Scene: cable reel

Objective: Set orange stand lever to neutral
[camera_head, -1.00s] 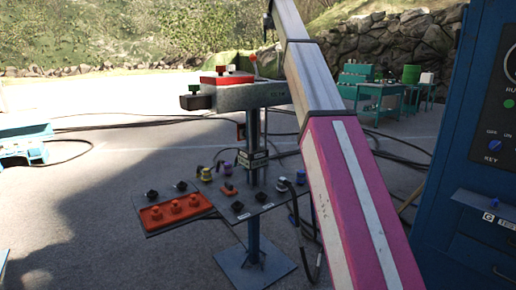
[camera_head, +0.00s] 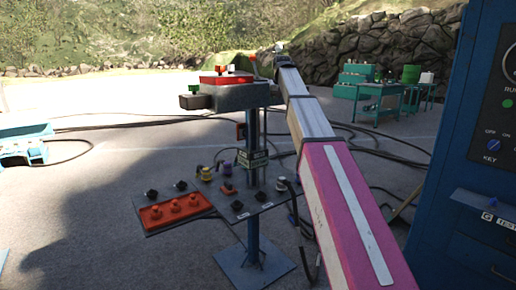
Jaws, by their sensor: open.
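The control stand has a blue post (camera_head: 253,185) on a square base plate. A grey head (camera_head: 232,97) with a red top (camera_head: 226,78) sits on the post. Small green, white and red pieces stand on and beside this head. A small orange upright piece (camera_head: 252,68) shows at its right rear; I cannot tell for sure whether it is the orange lever, nor its position. A lower panel carries an orange plate (camera_head: 150,217) with several knobs. My pink and grey arm runs up to just right of the head. My gripper cannot be made out.
A blue cabinet (camera_head: 461,150) with a key switch fills the right side. Green machines (camera_head: 378,98) stand behind, before a stone wall. Black cables lie on the ground. A blue frame (camera_head: 25,142) is at the left. Open ground lies left of the stand.

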